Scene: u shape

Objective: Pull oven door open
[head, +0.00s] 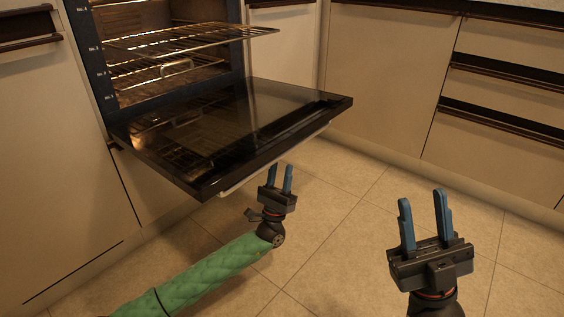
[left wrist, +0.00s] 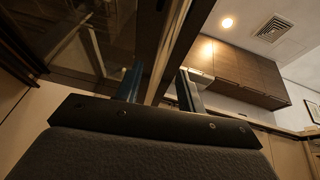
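The oven door (head: 225,135) is folded down and lies about level in front of the oven (head: 165,50), whose inside and racks show. A light handle bar (head: 275,160) runs along the door's front edge. My left gripper (head: 281,178) is open and empty, just in front of and below that edge, its blue fingers pointing up. The left wrist view also shows its fingers (left wrist: 160,88) apart, with the door's underside (left wrist: 80,50) above and to the left. I cannot tell whether a finger touches the door. My right gripper (head: 423,220) is open and empty over the floor, away from the door.
A wire rack (head: 190,40) sticks out of the oven above the door. Cabinets (head: 385,70) and drawers (head: 510,95) with dark handles stand on the right, and more cabinets (head: 50,170) on the left. The tiled floor (head: 335,250) is clear.

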